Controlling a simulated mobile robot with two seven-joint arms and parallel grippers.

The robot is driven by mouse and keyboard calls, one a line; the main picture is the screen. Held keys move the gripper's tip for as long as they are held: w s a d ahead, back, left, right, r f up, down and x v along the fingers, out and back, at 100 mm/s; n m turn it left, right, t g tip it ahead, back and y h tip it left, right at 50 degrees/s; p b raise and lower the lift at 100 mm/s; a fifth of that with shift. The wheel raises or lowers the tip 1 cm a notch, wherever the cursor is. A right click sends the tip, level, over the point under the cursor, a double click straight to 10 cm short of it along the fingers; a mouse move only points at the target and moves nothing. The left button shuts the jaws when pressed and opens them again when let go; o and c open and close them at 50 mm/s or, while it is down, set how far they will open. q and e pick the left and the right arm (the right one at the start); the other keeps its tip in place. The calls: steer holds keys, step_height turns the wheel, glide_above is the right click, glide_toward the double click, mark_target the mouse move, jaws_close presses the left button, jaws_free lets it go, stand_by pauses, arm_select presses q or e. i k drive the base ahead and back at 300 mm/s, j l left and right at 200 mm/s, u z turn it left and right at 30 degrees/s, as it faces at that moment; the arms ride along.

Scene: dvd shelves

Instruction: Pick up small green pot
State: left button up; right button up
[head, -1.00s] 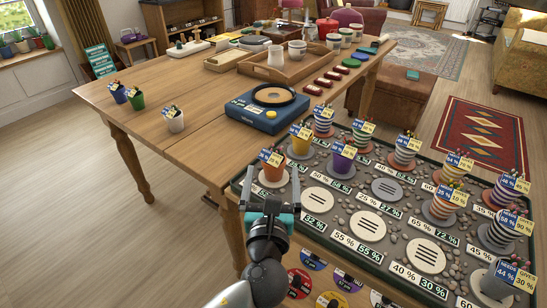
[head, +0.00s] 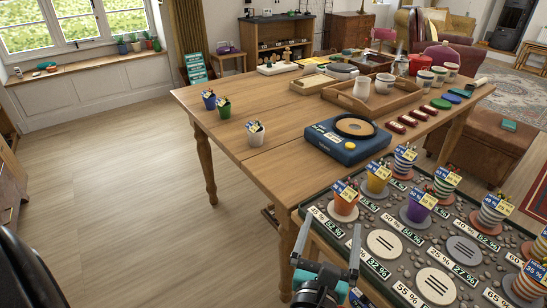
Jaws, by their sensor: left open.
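A small green pot (head: 224,109) with tiny plants and tags stands upright on the wooden table, near its left edge. A small blue pot (head: 209,101) is close beside it on the left, and a small white pot (head: 255,136) stands nearer to me on the right. My left gripper (head: 332,229) is open and empty at the bottom of the head view, over the near corner of the pebbled board. It is well apart from the green pot. My right gripper is not in view.
The pebbled board (head: 385,243) holds several striped and plain pots. A blue scale (head: 346,151) and a wooden tray (head: 374,108) with cups stand on the table (head: 232,156). The tabletop around the small pots is clear. More pots line the windowsill (head: 85,65).

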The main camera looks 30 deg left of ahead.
mark_target(224, 107)
steer(key=u, duration=1.4)
